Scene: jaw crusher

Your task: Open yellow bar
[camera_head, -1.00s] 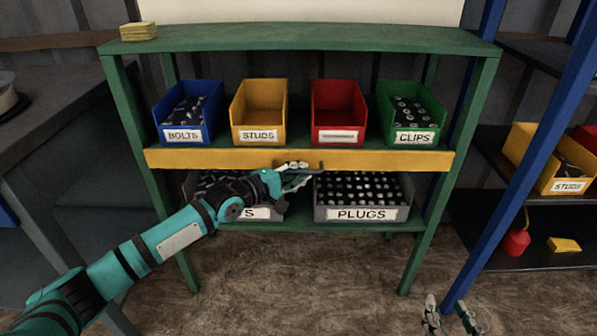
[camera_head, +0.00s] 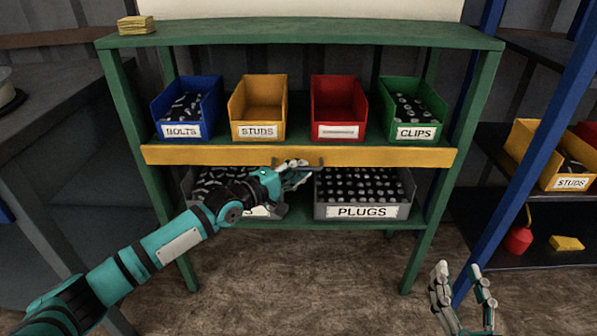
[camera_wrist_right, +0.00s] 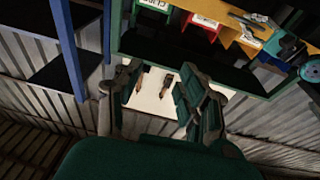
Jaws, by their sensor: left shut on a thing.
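The yellow bar (camera_head: 390,157) runs across the front of the green shelf unit, below the row of coloured bins. A dark handle (camera_head: 314,166) is on the front of the bar near its middle. My left gripper (camera_head: 299,170) is at this handle and is shut on it. The fingers hide part of the handle. My right gripper (camera_head: 466,278) is low at the right in the head view, open and empty, away from the bar. Its spread fingers also show in the right wrist view (camera_wrist_right: 160,88).
Blue (camera_head: 187,109), yellow (camera_head: 258,110), red (camera_head: 338,110) and green (camera_head: 412,110) bins stand above the bar. A grey PLUGS bin (camera_head: 362,212) stands below; my left arm partly covers its neighbour. A blue post (camera_head: 525,185) stands at the right. The floor in front is clear.

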